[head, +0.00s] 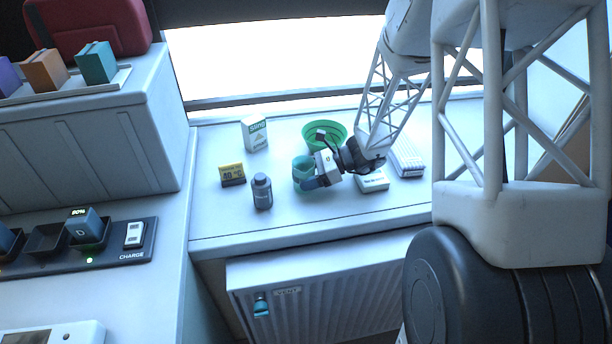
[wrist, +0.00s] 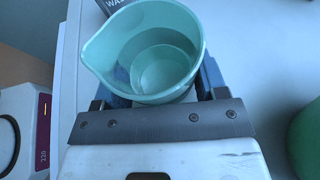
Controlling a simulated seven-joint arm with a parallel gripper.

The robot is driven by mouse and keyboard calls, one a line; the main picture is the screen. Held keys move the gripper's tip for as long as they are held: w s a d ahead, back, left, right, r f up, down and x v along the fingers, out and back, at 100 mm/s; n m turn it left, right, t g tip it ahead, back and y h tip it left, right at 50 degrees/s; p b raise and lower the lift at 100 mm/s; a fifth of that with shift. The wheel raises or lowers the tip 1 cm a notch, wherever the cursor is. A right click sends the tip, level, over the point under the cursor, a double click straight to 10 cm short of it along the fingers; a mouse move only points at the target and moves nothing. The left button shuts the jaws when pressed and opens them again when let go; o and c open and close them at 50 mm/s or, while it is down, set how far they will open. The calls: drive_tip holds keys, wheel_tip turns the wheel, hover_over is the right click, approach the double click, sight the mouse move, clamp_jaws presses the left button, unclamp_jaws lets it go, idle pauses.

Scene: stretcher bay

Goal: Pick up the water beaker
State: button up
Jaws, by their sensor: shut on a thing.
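The water beaker (head: 301,171) is a teal, translucent cup with a pouring lip. It is on the white counter in the head view, or just above it; I cannot tell which. In the wrist view the beaker (wrist: 142,50) is seen from above, upright, with what looks like clear liquid inside. My gripper (head: 308,179) comes in from the right and is shut on the beaker. In the wrist view my gripper (wrist: 160,92) has a dark finger on either side of the cup, partly hidden by it.
A green bowl (head: 325,130) stands close behind the beaker. A grey bottle (head: 262,192), a yellow-black box reading 40 °C (head: 232,175) and a Sling box (head: 255,133) stand left. A small white box (head: 372,181) lies right. The counter's front strip is clear.

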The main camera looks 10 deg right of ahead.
sight(306, 166)
drive_tip(key=shift+r, duration=0.2)
drive_tip(key=shift+r, duration=1.55)
drive_tip(key=shift+s+d+r, duration=0.2)
drive_tip(key=shift+s+r, duration=0.05)
drive_tip(key=shift+s, duration=2.35)
drive_tip(key=shift+s+d+r, duration=0.15)
drive_tip(key=shift+s+r, duration=0.05)
drive_tip(key=shift+s, duration=2.45)
drive_tip(key=shift+s+d+r, duration=0.2)
drive_tip(key=shift+s+r, duration=0.05)
drive_tip(key=shift+s, duration=2.35)
drive_tip(key=shift+s, duration=0.1)
drive_tip(key=shift+r, duration=0.2)
